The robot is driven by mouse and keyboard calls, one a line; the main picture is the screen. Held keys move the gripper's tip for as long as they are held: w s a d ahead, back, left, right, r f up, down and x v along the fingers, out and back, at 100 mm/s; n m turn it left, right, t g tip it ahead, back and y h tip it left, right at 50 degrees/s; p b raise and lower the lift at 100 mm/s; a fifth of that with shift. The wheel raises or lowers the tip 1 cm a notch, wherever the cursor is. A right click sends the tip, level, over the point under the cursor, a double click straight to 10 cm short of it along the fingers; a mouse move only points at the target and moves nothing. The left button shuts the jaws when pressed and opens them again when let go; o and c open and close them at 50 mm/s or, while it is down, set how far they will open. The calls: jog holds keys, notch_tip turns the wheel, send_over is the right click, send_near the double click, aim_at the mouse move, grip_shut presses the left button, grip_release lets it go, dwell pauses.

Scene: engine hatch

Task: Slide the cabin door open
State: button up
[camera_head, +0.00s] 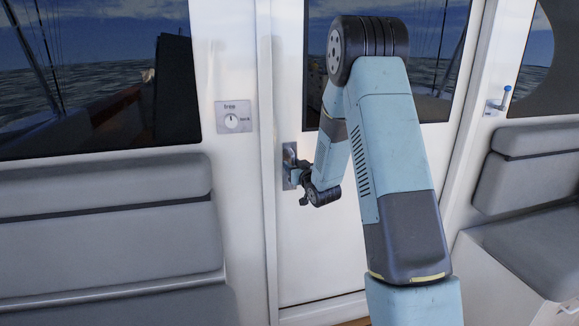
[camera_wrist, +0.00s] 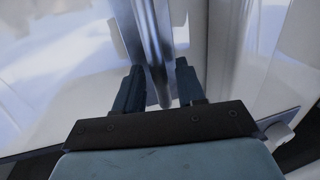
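The cabin door (camera_head: 318,235) is a white panel with a dark window, standing in its frame and looking shut. Its metal door handle (camera_head: 290,166) is an upright bar on a plate near the left edge. My gripper (camera_head: 297,174) is at this handle, and my arm hides part of the door. In the wrist view the handle bar (camera_wrist: 158,40) runs between the two fingers of my gripper (camera_wrist: 161,72).
A small dial plate (camera_head: 236,117) with a round knob is on the wall left of the door; its pointer stands upright, toward the upper label. Grey padded seats (camera_head: 110,235) stand at left and right (camera_head: 530,180). A blue-tipped lever (camera_head: 500,99) is on the right wall.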

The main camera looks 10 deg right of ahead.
jog(key=shift+w+a, duration=0.1)
jog(key=shift+w, duration=0.35)
grip_shut()
dwell(0.3)
